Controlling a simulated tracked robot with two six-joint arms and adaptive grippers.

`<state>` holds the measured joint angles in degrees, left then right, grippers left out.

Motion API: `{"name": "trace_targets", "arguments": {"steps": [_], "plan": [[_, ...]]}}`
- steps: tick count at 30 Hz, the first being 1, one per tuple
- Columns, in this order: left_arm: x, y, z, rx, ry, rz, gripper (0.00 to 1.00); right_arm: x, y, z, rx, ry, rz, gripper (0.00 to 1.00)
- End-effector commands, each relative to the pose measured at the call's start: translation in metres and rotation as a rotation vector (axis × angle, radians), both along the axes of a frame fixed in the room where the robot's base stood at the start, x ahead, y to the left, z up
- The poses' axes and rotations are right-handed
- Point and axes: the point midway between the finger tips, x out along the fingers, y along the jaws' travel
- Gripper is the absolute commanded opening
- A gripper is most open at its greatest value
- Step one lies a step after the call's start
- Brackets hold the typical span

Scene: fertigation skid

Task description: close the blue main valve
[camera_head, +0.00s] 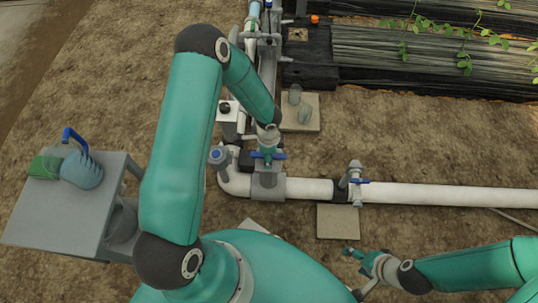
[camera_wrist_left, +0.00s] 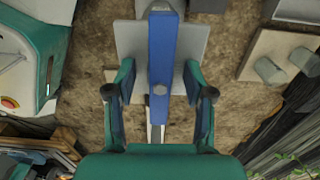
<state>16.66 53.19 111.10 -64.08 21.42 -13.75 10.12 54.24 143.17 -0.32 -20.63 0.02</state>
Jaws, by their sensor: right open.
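The blue main valve lever (camera_head: 277,155) sits on a grey valve body (camera_head: 268,184) at the left end of the white pipe. In the head view it looks roughly in line with that pipe. My left gripper (camera_head: 268,143) points down over this lever, partly covering it. In the left wrist view the blue lever (camera_wrist_left: 163,60) runs up the picture between the two fingers of my left gripper (camera_wrist_left: 159,80). There is a visible gap on both sides, so that gripper is open around it. My right gripper (camera_head: 349,251) is open and empty, low over the soil.
A blue knob (camera_head: 216,155) is just left of the main valve. A grey table (camera_head: 60,215) holds a jug (camera_head: 83,170). Planted beds (camera_head: 420,50) lie at the back right.

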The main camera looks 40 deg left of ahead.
Motion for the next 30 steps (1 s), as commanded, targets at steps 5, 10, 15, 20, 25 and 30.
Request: {"name": "trace_targets", "arguments": {"steps": [5, 10, 15, 20, 25, 30], "plan": [[0.000, 0.000, 0.000, 0.000, 0.000, 0.000, 0.21, 0.000, 0.000, 0.000, 0.000, 0.000, 0.000, 0.67], [0.000, 0.000, 0.000, 0.000, 0.000, 0.000, 0.00, 0.000, 0.000, 0.000, 0.000, 0.000, 0.000, 0.67], [0.000, 0.000, 0.002, -0.001, 0.001, -0.063, 0.00, 0.000, 0.000, 0.005, 0.000, 0.000, 0.000, 0.67], [-0.001, 0.000, 0.004, 0.000, 0.002, -0.311, 0.00, 0.000, 0.000, 0.021, 0.000, 0.000, 0.000, 0.67], [-0.001, 0.000, 0.004, -0.002, 0.002, -0.625, 0.00, 0.000, 0.000, 0.038, 0.000, 0.000, 0.000, 0.67], [-0.001, 0.000, 0.005, -0.003, 0.001, -0.935, 0.00, 0.000, 0.000, 0.054, 0.000, 0.000, 0.000, 0.67]]}}
